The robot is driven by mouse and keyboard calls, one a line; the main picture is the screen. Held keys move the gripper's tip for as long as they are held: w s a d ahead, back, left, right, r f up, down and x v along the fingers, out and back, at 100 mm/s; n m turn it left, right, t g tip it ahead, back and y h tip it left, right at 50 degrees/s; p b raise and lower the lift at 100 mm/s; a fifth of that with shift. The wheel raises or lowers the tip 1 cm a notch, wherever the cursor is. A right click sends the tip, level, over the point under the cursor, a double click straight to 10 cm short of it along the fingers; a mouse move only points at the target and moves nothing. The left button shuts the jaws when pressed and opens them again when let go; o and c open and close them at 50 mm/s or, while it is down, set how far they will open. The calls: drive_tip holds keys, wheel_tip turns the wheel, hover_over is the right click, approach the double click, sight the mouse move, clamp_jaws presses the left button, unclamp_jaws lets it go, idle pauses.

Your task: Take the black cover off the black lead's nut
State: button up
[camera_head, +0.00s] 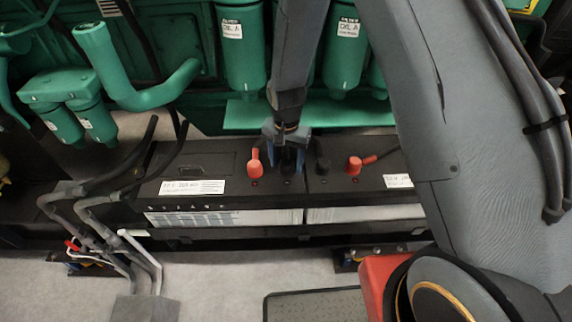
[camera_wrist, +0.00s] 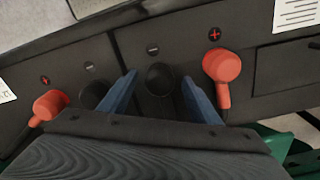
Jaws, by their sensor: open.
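In the wrist view a black cover (camera_wrist: 160,79) stands beside a minus mark on the battery, between my gripper's (camera_wrist: 161,97) two blue fingers. The fingers are open, one on each side of it, with gaps showing. In the head view my gripper (camera_head: 286,152) points down over the left battery (camera_head: 221,188), and the same cover is mostly hidden between the fingers. A second black cover (camera_head: 322,164) stands on the right battery, and it also shows in the wrist view (camera_wrist: 93,94), outside the fingers. The nut and the black lead at the cover are not visible.
Red covers (camera_head: 254,163) and (camera_head: 355,165) stand on either side of the black ones. Green oil filters (camera_head: 240,50) hang close behind my gripper. Grey pipes (camera_head: 95,215) and cables rise at the left. A dark mat (camera_head: 315,306) lies on the floor in front.

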drive_tip(key=c, duration=1.1)
